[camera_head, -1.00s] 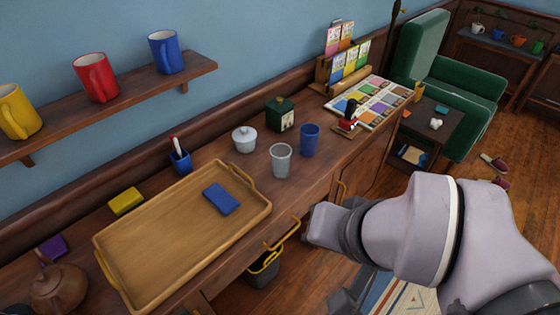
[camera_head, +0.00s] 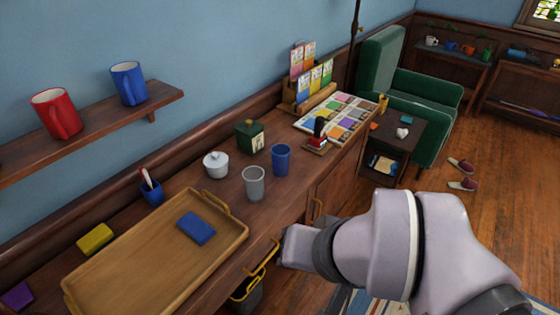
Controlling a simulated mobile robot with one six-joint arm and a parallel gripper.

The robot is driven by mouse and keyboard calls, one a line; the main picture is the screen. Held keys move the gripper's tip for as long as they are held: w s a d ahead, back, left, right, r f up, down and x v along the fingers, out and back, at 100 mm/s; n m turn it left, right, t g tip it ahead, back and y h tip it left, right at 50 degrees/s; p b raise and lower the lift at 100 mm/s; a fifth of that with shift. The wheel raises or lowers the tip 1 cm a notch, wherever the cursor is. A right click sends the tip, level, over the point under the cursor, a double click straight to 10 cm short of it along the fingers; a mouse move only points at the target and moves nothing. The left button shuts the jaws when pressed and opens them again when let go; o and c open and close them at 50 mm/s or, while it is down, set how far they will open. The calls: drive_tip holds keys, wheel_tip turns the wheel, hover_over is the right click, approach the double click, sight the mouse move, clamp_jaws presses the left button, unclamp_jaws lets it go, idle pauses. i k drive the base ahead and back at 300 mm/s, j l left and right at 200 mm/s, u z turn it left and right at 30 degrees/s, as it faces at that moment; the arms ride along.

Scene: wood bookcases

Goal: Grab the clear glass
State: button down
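The clear glass (camera_head: 254,184) looks greyish and see-through. It stands upright on the wooden counter (camera_head: 222,194), to the right of the wooden tray and just left of a blue cup (camera_head: 281,159). Nothing touches it. My arm comes in from the lower right, in front of the counter, with its near end below and to the right of the glass.
A wooden tray (camera_head: 75,283) holds a blue block (camera_head: 196,227). A white lidded bowl (camera_head: 216,165), a green box (camera_head: 250,136) and a blue pen cup (camera_head: 152,191) stand behind. A shelf (camera_head: 165,98) with mugs is above. A drawer with a yellow handle (camera_head: 263,258) is below.

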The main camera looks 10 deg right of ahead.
sight(253, 176)
drive_tip(key=i+l+u, duration=0.15)
drive_tip(key=u, duration=0.3)
drive_tip(key=i+l+u, duration=0.25)
drive_tip(key=u, duration=0.15)
drive_tip(key=i+l+u, duration=0.25)
drive_tip(key=u, duration=0.2)
drive_tip(key=i+l+u, duration=0.15)
drive_tip(key=l+u, duration=0.3)
drive_tip(key=j, duration=0.1)
